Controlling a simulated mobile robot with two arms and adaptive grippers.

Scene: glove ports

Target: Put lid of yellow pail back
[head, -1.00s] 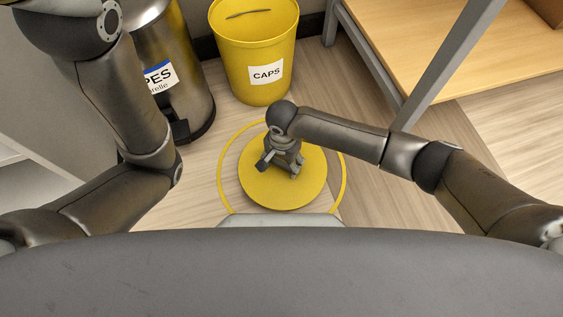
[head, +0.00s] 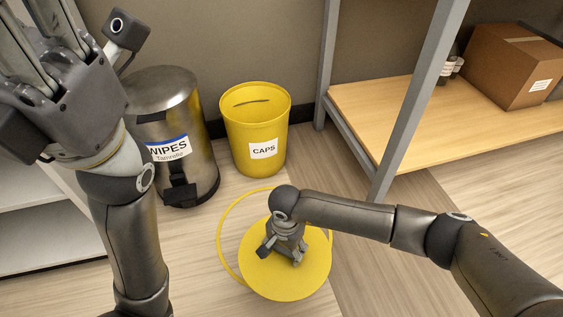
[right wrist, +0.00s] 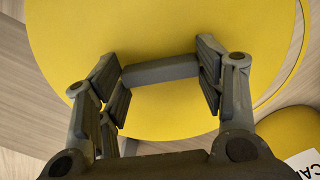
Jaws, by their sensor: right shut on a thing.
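The yellow pail (head: 240,140), labelled CAPS, stands upright and uncovered on the floor; its label and side also show in the right wrist view (right wrist: 290,135). The lid is a round yellow disc (head: 262,285) with a grey bar handle (right wrist: 160,70). My right gripper (head: 293,258) is shut on this handle, with fingers on both sides of it. The lid seems to be a little above the floor, in front of the pail and apart from it. My left gripper (head: 45,35) is raised at the upper left, its fingertips cut off by the frame.
A yellow ring (head: 222,250) marks the floor around the lid. A metal bin (head: 185,105) labelled WIPES stands left of the pail. A wooden shelf (head: 400,100) with grey posts (head: 415,110) and a cardboard box (head: 510,65) is at the right. White shelving (head: 40,240) is at the left.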

